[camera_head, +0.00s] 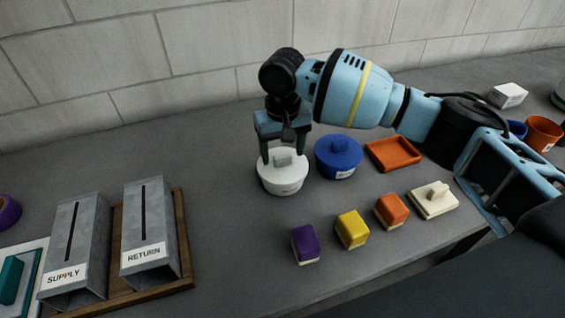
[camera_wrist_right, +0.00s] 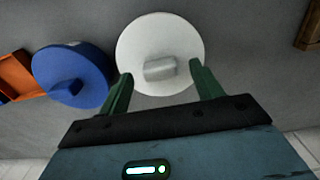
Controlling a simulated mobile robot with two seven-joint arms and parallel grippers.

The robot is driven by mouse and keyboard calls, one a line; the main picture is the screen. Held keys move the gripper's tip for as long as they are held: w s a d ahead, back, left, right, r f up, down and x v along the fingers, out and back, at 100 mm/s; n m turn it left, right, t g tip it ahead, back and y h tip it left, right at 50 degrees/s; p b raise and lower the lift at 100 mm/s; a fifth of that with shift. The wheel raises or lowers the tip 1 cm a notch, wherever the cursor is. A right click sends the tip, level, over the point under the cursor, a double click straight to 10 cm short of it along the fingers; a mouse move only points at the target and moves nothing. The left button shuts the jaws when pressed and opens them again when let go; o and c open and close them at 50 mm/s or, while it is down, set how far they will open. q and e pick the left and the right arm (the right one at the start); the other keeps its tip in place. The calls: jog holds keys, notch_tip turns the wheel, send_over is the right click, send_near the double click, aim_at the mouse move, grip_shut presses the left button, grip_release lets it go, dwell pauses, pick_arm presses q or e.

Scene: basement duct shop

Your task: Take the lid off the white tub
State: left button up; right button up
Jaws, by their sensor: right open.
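The white tub (camera_head: 284,184) stands on the grey bench with its white lid (camera_head: 268,173) on top. The lid has a light block-shaped knob (camera_head: 284,160); the lid (camera_wrist_right: 160,30) and knob (camera_wrist_right: 160,69) also show in the right wrist view. My right gripper (camera_head: 283,158) points down over the tub. Its green fingers are open, one on each side of the knob, and in the right wrist view (camera_wrist_right: 160,82) a gap shows between them and the knob. Whether the fingertips touch the lid I cannot tell. My left gripper is not in view.
A blue lidded tub (camera_head: 338,158) stands close right of the white tub, with an orange tray (camera_head: 394,153) beyond. Purple (camera_head: 305,245), yellow (camera_head: 352,230) and orange (camera_head: 391,211) blocks lie in front. Two metal ducts (camera_head: 150,225) stand on a wooden tray at left.

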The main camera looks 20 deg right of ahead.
jog(key=shift+f, duration=0.7)
jog(key=shift+c, duration=0.4)
jog(key=c, duration=1)
jog(key=shift+r, duration=0.2)
